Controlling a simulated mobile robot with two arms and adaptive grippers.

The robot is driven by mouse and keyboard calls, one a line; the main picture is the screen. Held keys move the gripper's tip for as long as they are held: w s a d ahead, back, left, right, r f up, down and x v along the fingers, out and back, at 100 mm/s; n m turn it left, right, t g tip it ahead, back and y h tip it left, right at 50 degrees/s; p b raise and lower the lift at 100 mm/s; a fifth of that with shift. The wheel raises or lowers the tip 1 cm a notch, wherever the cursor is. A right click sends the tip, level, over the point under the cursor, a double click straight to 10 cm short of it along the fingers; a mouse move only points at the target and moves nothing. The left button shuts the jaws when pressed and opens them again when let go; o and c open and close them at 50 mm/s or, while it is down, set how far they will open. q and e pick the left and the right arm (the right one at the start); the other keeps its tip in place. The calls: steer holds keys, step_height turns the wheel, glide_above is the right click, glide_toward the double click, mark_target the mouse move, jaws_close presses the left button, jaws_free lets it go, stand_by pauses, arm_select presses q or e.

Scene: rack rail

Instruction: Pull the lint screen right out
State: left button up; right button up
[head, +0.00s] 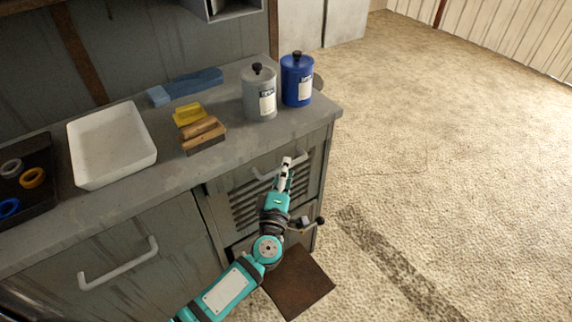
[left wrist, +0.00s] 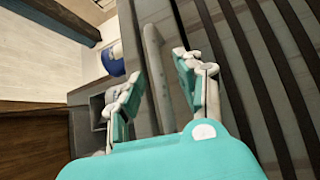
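The lint screen appears to be the grey slatted panel (head: 243,208) in the right end of the counter front, with a pale bar handle (head: 262,177) near its top. The panel looks seated in its opening. My left gripper (head: 286,164) is in front of the handle's right part and partly hides the panel. In the left wrist view the handle (left wrist: 156,70) runs between my two spread fingers (left wrist: 157,88), with gaps showing beside it. The dark slats (left wrist: 262,75) lie to the right there. My right gripper is in neither view.
A brown plate (head: 302,284) juts out low, near my left forearm. On the counter stand a grey canister (head: 259,96), a blue canister (head: 296,82), a brush and a white tray (head: 110,145). Floor to the right is clear.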

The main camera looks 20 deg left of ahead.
arm_select(q)
steer(key=shift+w+a+r, duration=0.1)
steer(key=shift+w, duration=0.75)
jaws_close()
